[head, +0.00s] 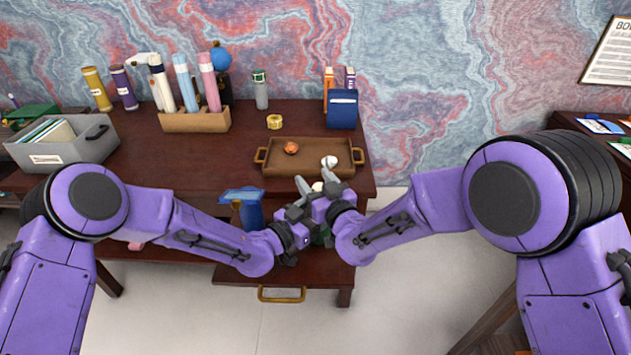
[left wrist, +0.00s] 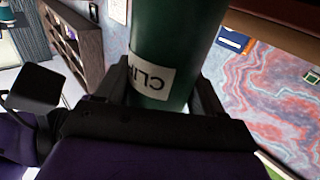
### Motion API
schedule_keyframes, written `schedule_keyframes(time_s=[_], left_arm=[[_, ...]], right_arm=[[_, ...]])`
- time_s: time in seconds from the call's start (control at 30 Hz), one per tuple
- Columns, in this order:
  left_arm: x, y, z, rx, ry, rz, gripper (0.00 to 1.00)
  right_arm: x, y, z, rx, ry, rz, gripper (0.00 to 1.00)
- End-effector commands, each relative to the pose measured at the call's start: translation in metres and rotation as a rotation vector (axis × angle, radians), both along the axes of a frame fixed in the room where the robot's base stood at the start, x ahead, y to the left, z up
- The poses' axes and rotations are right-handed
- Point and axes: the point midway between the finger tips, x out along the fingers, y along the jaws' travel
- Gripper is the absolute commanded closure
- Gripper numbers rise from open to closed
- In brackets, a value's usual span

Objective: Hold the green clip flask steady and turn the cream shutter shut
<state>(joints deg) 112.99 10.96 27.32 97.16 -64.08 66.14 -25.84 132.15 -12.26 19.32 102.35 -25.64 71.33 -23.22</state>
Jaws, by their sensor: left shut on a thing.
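The green clip flask (left wrist: 178,40) fills the middle of the left wrist view, with a white label reading CLIP. My left gripper (left wrist: 162,88) is shut on it, one finger on each side. In the head view my left gripper (head: 298,222) is in front of the desk, and the arms hide most of the flask. A small cream part, apparently the shutter (head: 318,186), shows at the top. My right gripper (head: 316,182) is over it, with dark fingers on either side. I cannot tell whether they touch it.
A brown tray (head: 285,170) with an orange ball and a white round thing stands just behind the grippers. A blue box (head: 342,110), a tube rack (head: 195,121) and a grey file box (head: 62,150) stand further back. A blue item (head: 250,208) is close to my left forearm.

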Motion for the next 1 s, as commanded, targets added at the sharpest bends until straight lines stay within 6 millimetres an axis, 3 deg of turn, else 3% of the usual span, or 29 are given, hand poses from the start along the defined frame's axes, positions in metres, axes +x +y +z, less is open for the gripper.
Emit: schedule_keyframes(time_s=[0.27, 0.37, 0.7, 1.0], left_arm=[[0.0, 0.0, 0.0, -0.001, -0.001, 0.0, 0.68], [0.0, 0.0, 0.0, -0.001, -0.001, 0.0, 0.68], [0.0, 0.0, 0.0, -0.001, -0.001, 0.0, 0.68], [0.0, 0.0, 0.0, -0.001, -0.001, 0.0, 0.68]], right_arm=[[-0.003, -0.002, 0.0, -0.001, 0.0, 0.0, 0.4], [-0.017, -0.009, 0.0, -0.003, 0.001, 0.001, 0.4], [-0.09, -0.046, 0.0, -0.003, 0.001, 0.0, 0.4], [-0.107, -0.055, 0.0, 0.0, 0.0, 0.0, 0.4]])
